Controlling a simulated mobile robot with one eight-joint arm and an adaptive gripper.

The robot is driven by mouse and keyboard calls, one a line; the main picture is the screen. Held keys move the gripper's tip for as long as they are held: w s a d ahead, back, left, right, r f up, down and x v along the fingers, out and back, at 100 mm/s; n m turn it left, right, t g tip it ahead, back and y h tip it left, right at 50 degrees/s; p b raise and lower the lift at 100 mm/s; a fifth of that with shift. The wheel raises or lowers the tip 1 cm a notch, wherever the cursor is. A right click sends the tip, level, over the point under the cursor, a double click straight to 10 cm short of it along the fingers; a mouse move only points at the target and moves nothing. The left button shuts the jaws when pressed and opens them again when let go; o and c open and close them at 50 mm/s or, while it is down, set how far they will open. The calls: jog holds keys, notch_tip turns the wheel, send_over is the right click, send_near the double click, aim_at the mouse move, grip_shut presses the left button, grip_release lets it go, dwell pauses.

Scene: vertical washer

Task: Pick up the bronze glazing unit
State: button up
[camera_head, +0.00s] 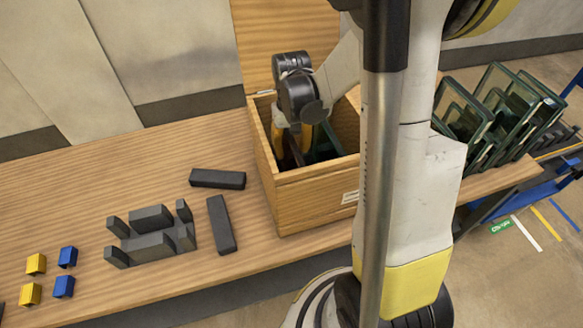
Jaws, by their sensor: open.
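The wooden crate (315,206) stands open on the bench with its lid (255,40) raised behind. My gripper (293,155) points down into the left part of the crate, its fingertips below the rim. It is open. A narrow brownish piece between the fingers may be the bronze glazing unit, but my gripper covers most of it and I cannot tell for sure. Greenish glass panes (326,146) stand in the crate just right of my gripper. My arm hides the crate's right side.
Dark grey blocks (218,179) and a grey fixture (150,240) lie left of the crate. Small yellow (36,264) and blue clips (68,257) sit at the far left. Several framed glass units (505,105) lean in a rack at right. The bench (150,160) is clear behind the blocks.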

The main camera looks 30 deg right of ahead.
jog(key=shift+f, duration=0.65)
grip_shut()
jog(key=shift+r, duration=0.1)
